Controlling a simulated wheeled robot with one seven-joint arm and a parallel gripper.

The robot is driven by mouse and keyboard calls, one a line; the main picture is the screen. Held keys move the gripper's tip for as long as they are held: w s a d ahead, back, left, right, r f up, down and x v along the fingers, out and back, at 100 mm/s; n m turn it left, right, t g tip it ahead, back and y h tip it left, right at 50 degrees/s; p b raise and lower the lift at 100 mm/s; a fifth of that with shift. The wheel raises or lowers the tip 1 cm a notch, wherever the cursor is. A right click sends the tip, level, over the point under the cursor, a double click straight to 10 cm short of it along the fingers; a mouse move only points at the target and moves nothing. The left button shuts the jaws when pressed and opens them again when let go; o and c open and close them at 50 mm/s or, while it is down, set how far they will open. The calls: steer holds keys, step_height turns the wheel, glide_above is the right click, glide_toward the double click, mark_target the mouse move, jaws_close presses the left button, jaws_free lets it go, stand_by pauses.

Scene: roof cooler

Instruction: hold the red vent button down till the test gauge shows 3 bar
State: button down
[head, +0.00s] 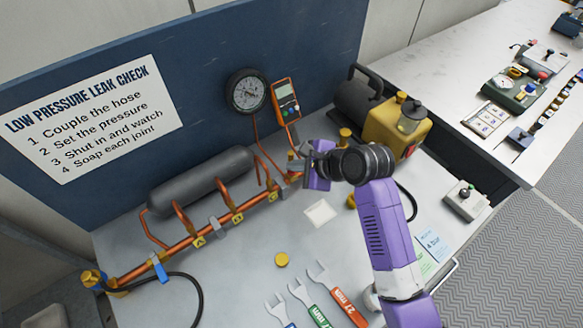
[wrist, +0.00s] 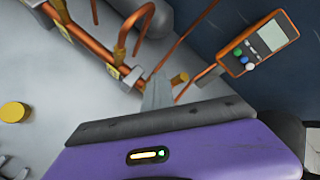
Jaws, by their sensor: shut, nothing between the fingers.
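The round black-rimmed gauge (head: 248,91) is on the blue back panel. Its needle is too small for me to read. My gripper (head: 299,168) is shut and empty, at the right end of the copper pipe run, below the gauge. In the wrist view, the purple gripper body fills the bottom and the copper pipe (wrist: 88,45) runs beyond it. I cannot make out a red vent button on the pipework in either view; my gripper hides part of that area. I cannot tell whether the gripper touches anything there.
An orange handheld meter (head: 286,102) is on the panel, right of the gauge. A grey cylinder (head: 200,180) lies behind the pipe. A yellow-and-black pump (head: 395,125) stands to the right. Several wrenches (head: 322,292) and a yellow cap (head: 281,259) lie in front.

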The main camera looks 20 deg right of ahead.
mark_target(295, 173)
steer(key=shift+r+p, duration=0.6)
steer(key=shift+r, duration=0.1)
step_height(295, 173, up, 5)
steer(key=p, duration=0.5)
steer(key=shift+p, duration=0.4)
stand_by(3.2)
